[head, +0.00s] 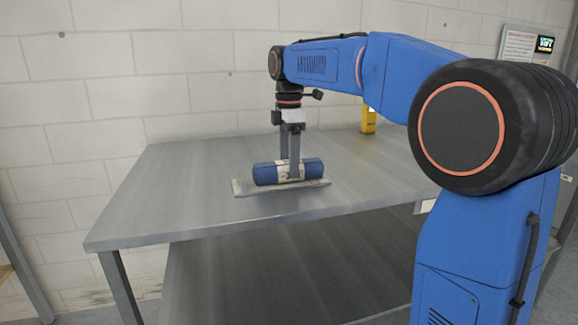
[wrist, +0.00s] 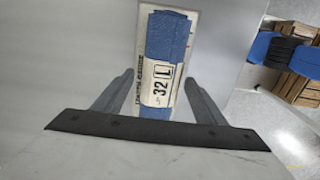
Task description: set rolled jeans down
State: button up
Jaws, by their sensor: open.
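The rolled jeans (head: 312,167) are a blue roll with a white label band around the middle. They lie on a thin pale tray (head: 243,188) on the metal table. In the wrist view my gripper (wrist: 162,82) is open, with a visible gap between each finger and the roll. The underside of the roll is hidden.
The grey metal table (head: 180,205) is mostly bare around the tray. A yellow object (head: 368,119) stands at its back right. A lower shelf (head: 270,280) lies beneath. Wooden crates (wrist: 292,60) show at the right of the wrist view.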

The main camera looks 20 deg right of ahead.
notch_tip(320, 180, up, 11)
jog(key=shift+f, duration=0.2)
dwell(0.4)
